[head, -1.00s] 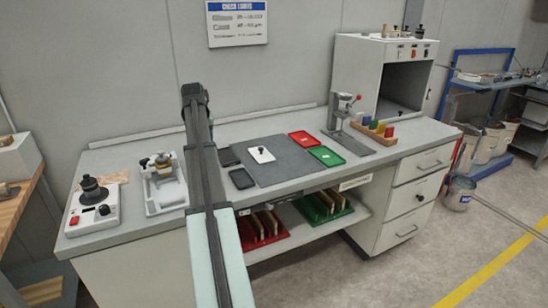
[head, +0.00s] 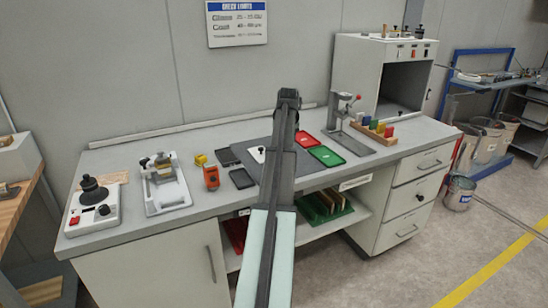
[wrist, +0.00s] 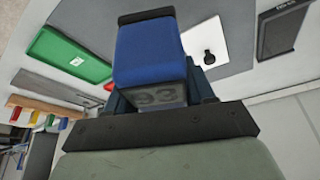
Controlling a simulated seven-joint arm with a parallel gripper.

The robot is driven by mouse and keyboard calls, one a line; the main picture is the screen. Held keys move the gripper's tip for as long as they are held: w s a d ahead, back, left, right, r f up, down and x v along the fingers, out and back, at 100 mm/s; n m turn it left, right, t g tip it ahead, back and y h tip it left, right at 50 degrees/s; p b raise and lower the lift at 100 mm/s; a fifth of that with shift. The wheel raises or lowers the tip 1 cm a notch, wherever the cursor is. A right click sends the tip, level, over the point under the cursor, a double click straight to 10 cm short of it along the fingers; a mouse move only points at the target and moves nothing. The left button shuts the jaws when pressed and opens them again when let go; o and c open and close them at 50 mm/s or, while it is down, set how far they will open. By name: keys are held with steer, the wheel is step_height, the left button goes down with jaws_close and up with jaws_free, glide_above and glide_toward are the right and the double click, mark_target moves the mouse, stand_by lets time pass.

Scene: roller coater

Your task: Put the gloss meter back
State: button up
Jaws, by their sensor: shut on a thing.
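My gripper (wrist: 160,100) is shut on a blue block-shaped instrument with dark end pieces and a display reading "93", which I take as the gloss meter (wrist: 152,52). In the wrist view it is held above the bench, with the grey mat (wrist: 205,14) beyond it. In the head view my arm hides the gripper and the meter. Two dark flat trays or pads, a rear one (head: 229,157) and a front one (head: 241,178), lie left of the mat. One dark, rimmed piece (wrist: 283,28) also shows in the wrist view; it looks empty.
A white plate with a black knob (wrist: 204,42) lies on the mat. Green (head: 327,156) and red (head: 306,139) trays lie at right. An orange instrument (head: 211,177) and a yellow piece (head: 201,160) stand left of the dark pads. A press stand (head: 340,122) rises at right.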

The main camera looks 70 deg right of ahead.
steer(key=shift+s+d+f, duration=0.1)
steer(key=shift+s+d, duration=0.05)
steer(key=shift+s, duration=0.25)
steer(key=shift+s+f, duration=0.1)
steer(key=shift+f, duration=4.85)
steer(key=o, duration=1.4)
steer(key=shift+f, duration=0.15)
steer(key=v, duration=1.2)
